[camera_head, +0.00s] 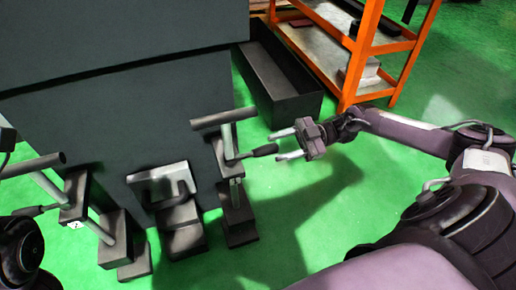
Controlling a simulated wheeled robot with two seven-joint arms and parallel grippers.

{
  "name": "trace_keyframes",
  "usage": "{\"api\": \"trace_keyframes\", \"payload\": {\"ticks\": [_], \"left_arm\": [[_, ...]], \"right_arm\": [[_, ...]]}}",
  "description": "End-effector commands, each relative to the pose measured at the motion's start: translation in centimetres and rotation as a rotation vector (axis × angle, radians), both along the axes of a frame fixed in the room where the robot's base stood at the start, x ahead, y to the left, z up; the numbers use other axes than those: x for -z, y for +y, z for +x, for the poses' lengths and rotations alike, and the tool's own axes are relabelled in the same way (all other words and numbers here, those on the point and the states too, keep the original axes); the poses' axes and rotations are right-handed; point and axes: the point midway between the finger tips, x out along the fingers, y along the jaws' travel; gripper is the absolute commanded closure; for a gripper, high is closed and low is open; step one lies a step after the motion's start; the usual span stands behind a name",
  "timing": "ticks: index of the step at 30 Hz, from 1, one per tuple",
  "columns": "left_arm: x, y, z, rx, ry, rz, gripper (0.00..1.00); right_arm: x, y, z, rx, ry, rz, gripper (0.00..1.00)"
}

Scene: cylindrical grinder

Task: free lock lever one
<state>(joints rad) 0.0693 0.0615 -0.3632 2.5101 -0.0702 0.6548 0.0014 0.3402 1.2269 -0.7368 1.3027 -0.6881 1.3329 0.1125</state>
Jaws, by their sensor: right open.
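Two lock levers with black handles show on the front of the dark grey machine (110,130). One lever (262,151) is on the right bracket, its handle pointing right. The other lever (32,211) is on the left bracket, its handle pointing left. Which is lever one is not marked clearly. My right gripper (276,147) is open, coming from the right. Its two pale fingertips lie just above and below the end of the right handle; I cannot tell whether they touch it. My left gripper is not in view; a dark part at the lower left seems to be my left arm.
Grey round bars (222,119) stick out above the right bracket and at the left (30,166). A dark open trough (268,60) and an orange shelf rack (358,45) stand behind. Green floor (300,220) is free below my right gripper.

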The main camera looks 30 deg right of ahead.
Motion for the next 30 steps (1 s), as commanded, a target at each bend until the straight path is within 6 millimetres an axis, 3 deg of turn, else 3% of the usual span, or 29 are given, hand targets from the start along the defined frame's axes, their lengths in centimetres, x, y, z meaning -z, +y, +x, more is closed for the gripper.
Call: {"api": "trace_keyframes", "payload": {"ticks": [3,9,20,30], "left_arm": [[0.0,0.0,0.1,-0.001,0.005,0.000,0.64],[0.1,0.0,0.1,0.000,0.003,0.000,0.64],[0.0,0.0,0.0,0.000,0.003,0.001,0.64],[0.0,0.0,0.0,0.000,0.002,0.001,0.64]], "right_arm": [[-0.1,2.2,0.4,-0.003,0.000,0.004,0.54],[0.0,4.6,1.1,-0.002,-0.002,0.003,0.54],[-0.1,5.3,1.3,-0.001,0.000,0.002,0.54],[-0.1,5.3,1.3,-0.001,0.000,0.002,0.96]]}}
